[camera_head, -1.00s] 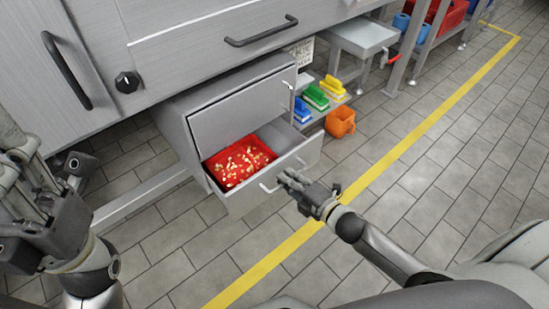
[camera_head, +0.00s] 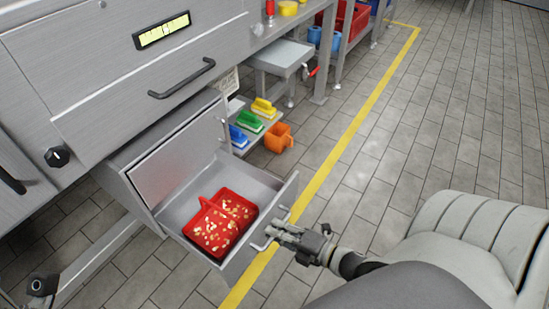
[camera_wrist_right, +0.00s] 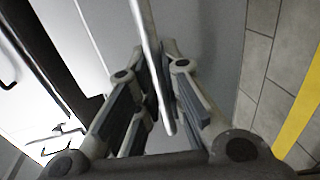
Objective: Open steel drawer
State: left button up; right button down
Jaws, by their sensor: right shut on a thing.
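The steel drawer (camera_head: 179,213) stands pulled out from the lower steel cabinet, and its inside is open to view. A red basket (camera_head: 236,244) holding many small pale pieces sits in it. The drawer's bar handle (camera_head: 262,246) is on its front. My right gripper (camera_head: 272,234) is at this handle, shut on it. In the right wrist view the handle bar (camera_wrist_right: 150,50) runs between the fingers of my right gripper (camera_wrist_right: 158,95). My left gripper is outside the head view.
A steel cabinet with a black handle (camera_head: 183,80) and a knob (camera_head: 57,156) is above. The tiled floor right of the yellow line (camera_head: 340,145) is clear.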

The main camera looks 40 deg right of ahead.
jog(key=c, duration=1.5)
grip_release()
jog(key=shift+c, duration=0.2)
jog(key=v, duration=1.2)
